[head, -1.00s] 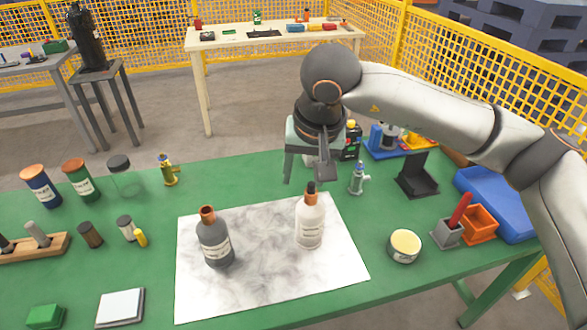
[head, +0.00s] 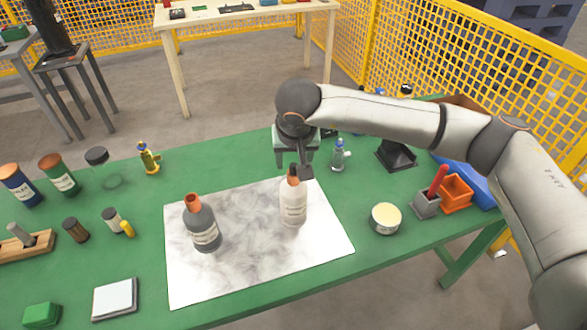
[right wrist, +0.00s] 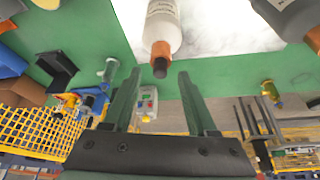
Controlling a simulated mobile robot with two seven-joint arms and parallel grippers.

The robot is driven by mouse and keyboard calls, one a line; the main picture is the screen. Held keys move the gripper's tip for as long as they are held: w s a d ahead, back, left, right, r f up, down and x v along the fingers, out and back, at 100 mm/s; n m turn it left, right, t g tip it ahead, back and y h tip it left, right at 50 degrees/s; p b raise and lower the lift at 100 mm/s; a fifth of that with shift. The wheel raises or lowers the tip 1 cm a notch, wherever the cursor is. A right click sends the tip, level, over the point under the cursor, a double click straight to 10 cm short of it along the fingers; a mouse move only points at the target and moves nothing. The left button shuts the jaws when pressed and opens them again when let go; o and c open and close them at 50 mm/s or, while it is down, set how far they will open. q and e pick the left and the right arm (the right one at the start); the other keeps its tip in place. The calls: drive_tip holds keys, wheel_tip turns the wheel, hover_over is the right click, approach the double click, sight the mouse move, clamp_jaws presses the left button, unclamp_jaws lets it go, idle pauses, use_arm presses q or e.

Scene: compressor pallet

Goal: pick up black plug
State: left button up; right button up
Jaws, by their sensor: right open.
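The black plug (head: 293,170) sits in the orange-brown neck of the white bottle (head: 293,204), which stands upright on the marbled sheet. The plug also shows end-on in the right wrist view (right wrist: 160,69). My right gripper (head: 297,166) is open at the height of the bottle's top. In the right wrist view the fingers (right wrist: 159,74) are to either side of the plug, with visible gaps between them and it. A finger partly overlaps the plug area in the head view. My left gripper is not in view.
A dark grey bottle (head: 202,226) with an open orange neck stands left on the marbled sheet (head: 250,260). A round tin (head: 386,218), a small silver bottle-like item (head: 339,155) and a black stand (head: 396,156) are to the right. The green table's front middle is clear.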

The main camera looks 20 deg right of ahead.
drive_tip(key=shift+w+f, duration=0.25)
drive_tip(key=shift+f, duration=0.45)
clamp_jaws()
